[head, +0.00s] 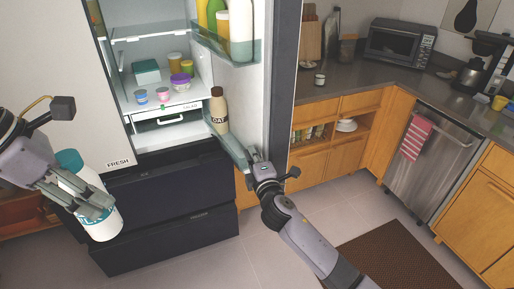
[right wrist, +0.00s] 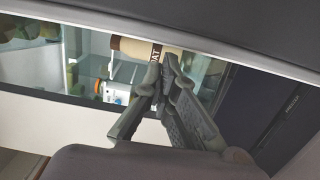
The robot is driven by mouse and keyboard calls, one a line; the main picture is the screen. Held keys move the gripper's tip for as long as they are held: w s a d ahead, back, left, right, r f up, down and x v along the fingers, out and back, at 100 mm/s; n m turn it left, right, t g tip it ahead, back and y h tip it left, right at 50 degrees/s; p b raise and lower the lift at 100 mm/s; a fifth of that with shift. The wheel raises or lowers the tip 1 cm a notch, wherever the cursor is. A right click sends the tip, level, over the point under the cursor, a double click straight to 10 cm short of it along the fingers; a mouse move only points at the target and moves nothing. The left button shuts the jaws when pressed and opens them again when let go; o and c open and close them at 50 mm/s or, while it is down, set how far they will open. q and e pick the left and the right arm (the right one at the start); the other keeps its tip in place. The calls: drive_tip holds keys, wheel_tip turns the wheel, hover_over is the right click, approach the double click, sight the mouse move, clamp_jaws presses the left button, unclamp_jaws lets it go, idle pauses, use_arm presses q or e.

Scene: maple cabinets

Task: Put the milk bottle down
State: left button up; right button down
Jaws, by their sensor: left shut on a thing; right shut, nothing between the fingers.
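The milk bottle (head: 103,228) is white with a teal cap and hangs tilted at the lower left of the head view, in front of the dark lower fridge drawers. My left gripper (head: 95,204) is shut around it, its fingers covering part of the body. My right gripper (head: 254,155) is shut and empty at the edge of the open fridge door, close to the low door shelf. Its closed fingers also show in the right wrist view (right wrist: 165,75), just in front of the door shelf and a beige oat bottle.
The open fridge holds small tubs (head: 181,80) on a shelf. The oat bottle (head: 219,110) stands in the low door shelf (head: 232,150); more bottles fill the upper door shelf (head: 225,50). The counter (head: 385,83) at right has free room before the toaster oven (head: 399,45).

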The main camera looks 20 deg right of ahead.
use_arm(q)
drive_tip(key=shift+s+d+r, duration=0.1)
drive_tip(key=shift+s+r, duration=0.05)
drive_tip(key=shift+r, duration=0.25)
use_arm(e)
drive_tip(key=shift+d, duration=0.85)
drive_tip(key=shift+w+a, duration=0.1)
